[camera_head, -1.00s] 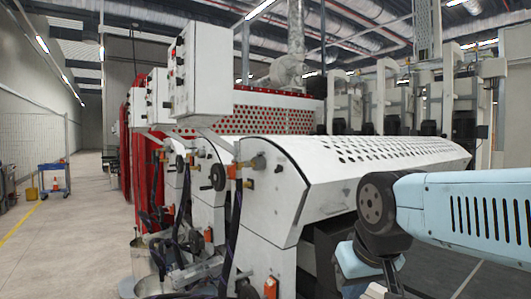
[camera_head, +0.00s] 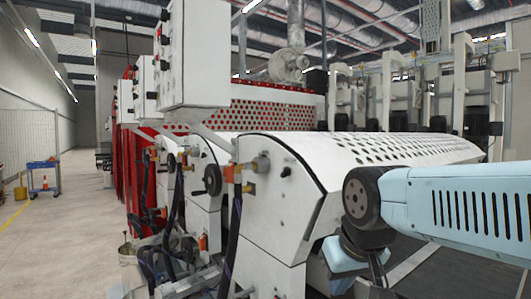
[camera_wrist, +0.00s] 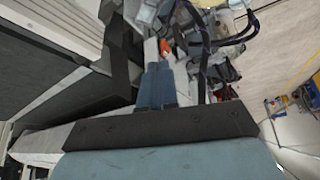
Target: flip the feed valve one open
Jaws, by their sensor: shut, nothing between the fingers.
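On the near end of the white coater machine (camera_head: 275,195), an orange valve-like fitting (camera_head: 228,173) sits above a dark hose. A brass fitting (camera_head: 248,188) is beside it. I cannot tell which part is feed valve one. My gripper (camera_wrist: 157,85) shows in the wrist view as two blue fingers, shut together and empty. It points toward the machine's hoses (camera_wrist: 202,45) and a small orange part (camera_wrist: 165,47), apart from them as far as I can tell. In the head view only my arm shows; the fingers are out of sight.
A black handwheel (camera_head: 212,179) and several grey control boxes (camera_head: 192,50) stand out from the machine. A bucket (camera_head: 128,260) is on the floor by the hoses. The aisle at left is clear, with a blue cart (camera_head: 43,178) farther back.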

